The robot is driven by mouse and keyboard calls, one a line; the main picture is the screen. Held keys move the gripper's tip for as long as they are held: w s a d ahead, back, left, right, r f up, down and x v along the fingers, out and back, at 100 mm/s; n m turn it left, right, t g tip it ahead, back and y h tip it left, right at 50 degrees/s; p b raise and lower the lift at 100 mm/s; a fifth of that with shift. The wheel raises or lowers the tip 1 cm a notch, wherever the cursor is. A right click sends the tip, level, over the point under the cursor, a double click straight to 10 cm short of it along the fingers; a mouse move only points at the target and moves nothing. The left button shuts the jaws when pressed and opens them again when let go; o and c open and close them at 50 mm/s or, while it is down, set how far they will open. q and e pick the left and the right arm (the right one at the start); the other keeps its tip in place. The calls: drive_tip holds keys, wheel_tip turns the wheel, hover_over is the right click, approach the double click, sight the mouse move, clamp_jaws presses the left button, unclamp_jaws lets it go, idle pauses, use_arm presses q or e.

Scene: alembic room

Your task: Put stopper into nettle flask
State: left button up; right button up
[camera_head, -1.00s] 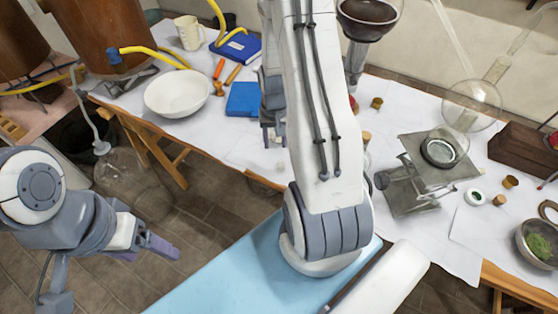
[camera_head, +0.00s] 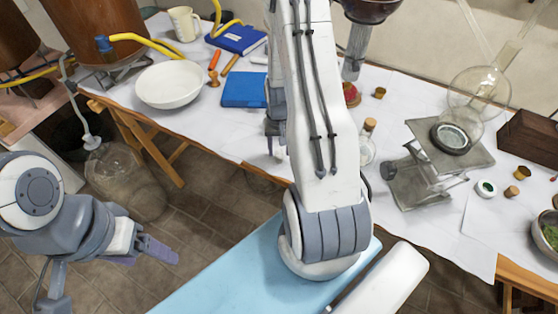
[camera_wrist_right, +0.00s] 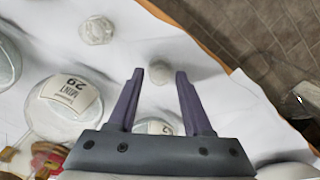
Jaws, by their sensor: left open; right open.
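My right gripper (camera_wrist_right: 156,78) is open in the right wrist view. I cannot tell which flask is the nettle one. In the head view my right arm hides most of the right gripper (camera_head: 273,138). My left gripper (camera_head: 160,250) is open and empty, off the table.
A clear glass piece (camera_wrist_right: 97,30) lies on the white cloth. A corked bottle (camera_head: 367,146) stands right of my arm. A white bowl (camera_head: 173,84), a blue book (camera_head: 244,90) and a metal stand (camera_head: 415,180) occupy the table. A large glass vessel (camera_head: 125,180) stands below its left part.

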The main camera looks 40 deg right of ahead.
sight(279, 152)
drive_tip(key=shift+f, duration=0.1)
clamp_jaws()
drive_tip(key=shift+r+p, duration=1.8)
drive_tip(key=shift+r, duration=0.25)
